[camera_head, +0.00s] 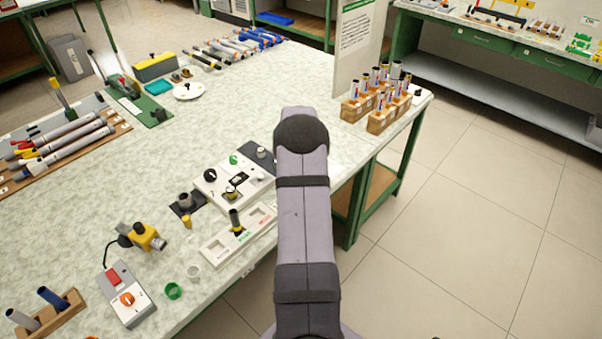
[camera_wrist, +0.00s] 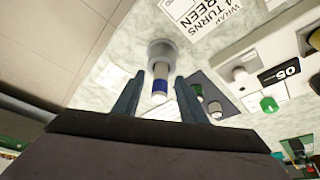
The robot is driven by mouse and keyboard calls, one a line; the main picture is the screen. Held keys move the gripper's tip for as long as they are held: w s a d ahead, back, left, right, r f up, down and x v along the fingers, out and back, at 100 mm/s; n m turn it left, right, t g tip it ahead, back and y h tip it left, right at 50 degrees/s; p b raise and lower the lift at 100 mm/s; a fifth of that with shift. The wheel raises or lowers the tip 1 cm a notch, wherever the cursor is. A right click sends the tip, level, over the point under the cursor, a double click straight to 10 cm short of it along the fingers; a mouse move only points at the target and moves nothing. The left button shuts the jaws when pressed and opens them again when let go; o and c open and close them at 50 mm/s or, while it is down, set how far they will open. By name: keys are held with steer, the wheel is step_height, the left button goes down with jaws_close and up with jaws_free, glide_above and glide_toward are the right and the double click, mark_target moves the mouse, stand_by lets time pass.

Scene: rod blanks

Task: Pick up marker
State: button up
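In the wrist view, a pale marker-like rod with a blue band (camera_wrist: 160,84) stands in a round grey holder (camera_wrist: 163,49). My gripper (camera_wrist: 159,78) is open, with one dark finger on each side of the rod in the picture. Gaps show between the rod and both fingers. I cannot tell how far the rod reaches between the fingers in depth. In the head view my own arm hides the gripper and this rod.
A printed card (camera_wrist: 196,14) lies near the holder. A white panel with a green knob (camera_wrist: 268,104) is at right. In the head view, wooden blocks with upright rods (camera_head: 378,121) stand at the table's right, near a sign board (camera_head: 356,45). A white fixture (camera_head: 222,248) is left of my arm.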

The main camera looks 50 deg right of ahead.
jaws_close()
steer(key=shift+r, duration=0.15)
